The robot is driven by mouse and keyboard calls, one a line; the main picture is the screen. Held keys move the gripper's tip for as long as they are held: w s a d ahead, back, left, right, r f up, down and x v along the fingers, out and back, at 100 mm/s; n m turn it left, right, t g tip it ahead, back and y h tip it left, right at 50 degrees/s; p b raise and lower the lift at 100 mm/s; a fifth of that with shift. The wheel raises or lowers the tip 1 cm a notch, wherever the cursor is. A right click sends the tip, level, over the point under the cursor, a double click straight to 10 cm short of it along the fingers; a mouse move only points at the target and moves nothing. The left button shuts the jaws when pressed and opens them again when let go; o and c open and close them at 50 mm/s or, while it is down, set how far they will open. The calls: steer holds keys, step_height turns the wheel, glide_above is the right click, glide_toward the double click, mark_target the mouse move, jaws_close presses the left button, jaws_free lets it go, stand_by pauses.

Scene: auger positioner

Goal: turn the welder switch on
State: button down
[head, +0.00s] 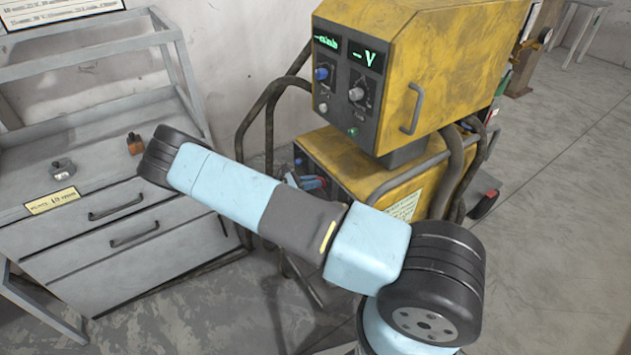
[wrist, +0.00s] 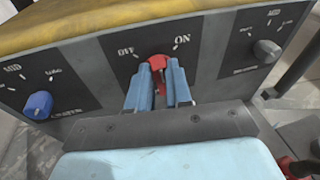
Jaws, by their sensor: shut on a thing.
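The red welder switch (wrist: 157,62) is on the dark lower panel of the yellow welder (head: 365,165), between the OFF and ON marks in the wrist view. My gripper (wrist: 158,72) has its two blue fingers closed around the switch, one on each side. The fingers cover much of the switch, so I cannot tell exactly which mark it points to. In the head view my arm crosses in front of the lower panel and hides most of it.
A blue knob (wrist: 39,104) is left of the switch and a grey knob (wrist: 266,51) is right of it. The yellow upper unit (head: 440,65) has lit green displays. A grey drawer bench (head: 110,190) stands left, with small items on top.

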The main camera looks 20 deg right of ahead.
steer(key=shift+s+r+m+t+y, duration=0.1)
steer(key=shift+m+t+y, duration=0.55)
steer(key=shift+m, duration=1.25)
steer(key=shift+s+m+t+y, duration=0.1)
steer(key=shift+m+t+y, duration=0.25)
steer(key=shift+m+t, duration=1.1)
steer(key=shift+m+g, duration=0.5)
steer(key=shift+m, duration=0.15)
steer(key=c, duration=1.1)
jaws_free()
steer(key=shift+s+d, duration=0.1)
steer(key=shift+o, duration=0.2)
steer(key=shift+s, duration=0.1)
steer(key=v, duration=1.3)
steer(key=shift+a, duration=0.4)
